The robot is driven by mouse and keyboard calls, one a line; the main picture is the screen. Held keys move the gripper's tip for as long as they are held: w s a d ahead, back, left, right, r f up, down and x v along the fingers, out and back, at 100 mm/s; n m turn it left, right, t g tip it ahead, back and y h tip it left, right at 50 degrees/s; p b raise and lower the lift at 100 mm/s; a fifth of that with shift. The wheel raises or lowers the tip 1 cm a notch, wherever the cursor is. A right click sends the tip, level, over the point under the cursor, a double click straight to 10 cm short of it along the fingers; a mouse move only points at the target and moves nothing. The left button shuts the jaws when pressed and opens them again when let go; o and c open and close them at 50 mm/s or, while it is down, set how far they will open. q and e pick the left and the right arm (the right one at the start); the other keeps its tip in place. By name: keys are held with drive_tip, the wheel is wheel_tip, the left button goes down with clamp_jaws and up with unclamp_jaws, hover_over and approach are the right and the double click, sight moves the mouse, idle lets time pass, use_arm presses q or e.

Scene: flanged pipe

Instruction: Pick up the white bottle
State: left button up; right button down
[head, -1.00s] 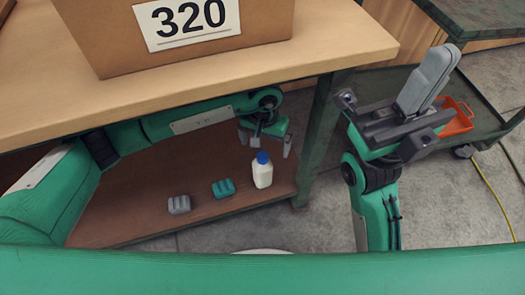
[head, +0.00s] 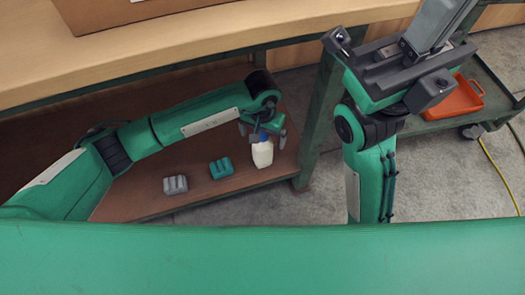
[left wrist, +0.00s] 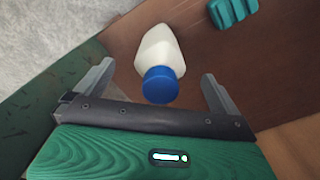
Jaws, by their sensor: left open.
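The white bottle (head: 262,154) with a blue cap stands on the brown lower shelf under the workbench. In the left wrist view the bottle (left wrist: 158,55) shows with its blue cap (left wrist: 160,85) toward my gripper, between the two fingers. My left gripper (head: 262,137) is open, with its fingers on either side of the cap; I cannot tell whether it touches. It also shows in the left wrist view (left wrist: 160,90). My right gripper (head: 395,65) is raised to the right of the bench leg; a grey block-like shape rises from it, and its jaw state is unclear.
A teal block (head: 221,168) and a grey block (head: 175,185) lie on the shelf left of the bottle. The tabletop (head: 200,45) overhangs the shelf. A green leg (head: 318,125) stands just right of the bottle. An orange tray (head: 458,98) sits on a cart at right.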

use_arm(q)
drive_tip(key=shift+w+f+b, duration=0.1)
drive_tip(key=shift+f+b, duration=0.4)
drive_tip(key=shift+f, duration=0.95)
drive_tip(key=shift+c, duration=0.2)
drive_tip(key=shift+r, duration=0.1)
drive_tip(key=c, duration=1.7)
